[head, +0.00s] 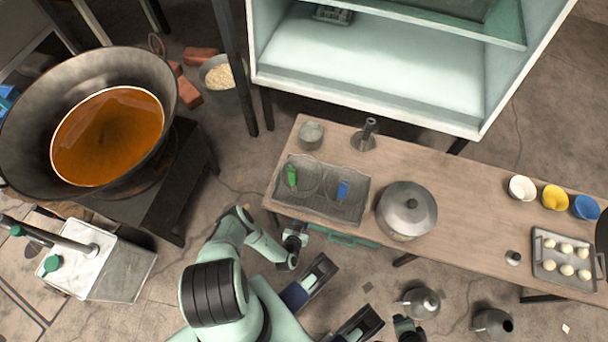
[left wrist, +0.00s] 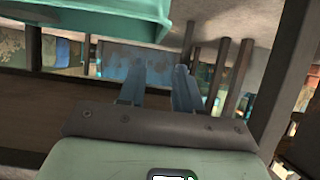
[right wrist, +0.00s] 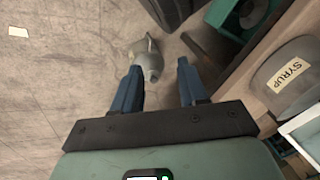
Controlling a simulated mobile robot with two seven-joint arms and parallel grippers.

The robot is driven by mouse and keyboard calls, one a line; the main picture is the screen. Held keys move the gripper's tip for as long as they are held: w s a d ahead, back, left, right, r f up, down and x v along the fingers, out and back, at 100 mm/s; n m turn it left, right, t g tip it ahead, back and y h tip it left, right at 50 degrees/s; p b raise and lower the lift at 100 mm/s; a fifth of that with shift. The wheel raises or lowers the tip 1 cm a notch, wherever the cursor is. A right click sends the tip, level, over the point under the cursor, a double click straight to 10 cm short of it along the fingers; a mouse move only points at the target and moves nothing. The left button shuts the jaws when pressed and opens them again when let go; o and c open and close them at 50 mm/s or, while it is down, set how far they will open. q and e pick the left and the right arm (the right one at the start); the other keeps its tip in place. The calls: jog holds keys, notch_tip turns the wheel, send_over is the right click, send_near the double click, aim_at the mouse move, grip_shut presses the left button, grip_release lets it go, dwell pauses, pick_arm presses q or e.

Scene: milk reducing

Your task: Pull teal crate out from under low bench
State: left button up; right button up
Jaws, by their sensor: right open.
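The teal crate (head: 345,238) is under the low bench (head: 455,190); in the head view only a strip of its front with a handle shows past the bench's near edge, and the rest is hidden. My left gripper (head: 297,236) is at the bench's near left corner, just left of the crate. In the left wrist view its fingers (left wrist: 158,85) are apart with nothing between them, and a teal surface (left wrist: 95,20), likely the crate, fills the upper left. My right gripper (right wrist: 158,85) is open and empty over the floor; the crate (right wrist: 240,18) shows at upper right there.
On the bench are a tray (head: 350,207) with a green and a blue item, a lidded pot (head: 407,210), bowls (head: 555,197) and a tray of dumplings (head: 537,262). Two metal jugs (head: 420,302) (head: 493,323) stand on the floor in front. A big wok (head: 30,120) stands left.

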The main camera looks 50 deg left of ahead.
pick_arm(q)
jog(key=b+x, duration=0.3)
jog(key=x, duration=0.3)
jog(key=shift+w+f, duration=0.2)
jog(key=shift+f, duration=0.05)
jog(key=b+x, duration=0.3)
jog(key=x, duration=0.2)
jog(key=shift+w+a, duration=0.15)
jog(key=shift+w, duration=0.15)
jog(key=shift+w+a+f+b, duration=0.15)
jog(key=shift+w+a+b, duration=0.1)
jog(key=shift+w+b, duration=0.15)
pick_arm(e)
jog(key=s+d+f+g, duration=0.2)
jog(key=s+f+g, duration=0.2)
jog(key=s+f, duration=0.5)
jog(key=shift+s+f+m, duration=0.15)
jog(key=shift+s+m, duration=0.25)
jog(key=shift+s, duration=1.3)
pick_arm(q)
grip_shut()
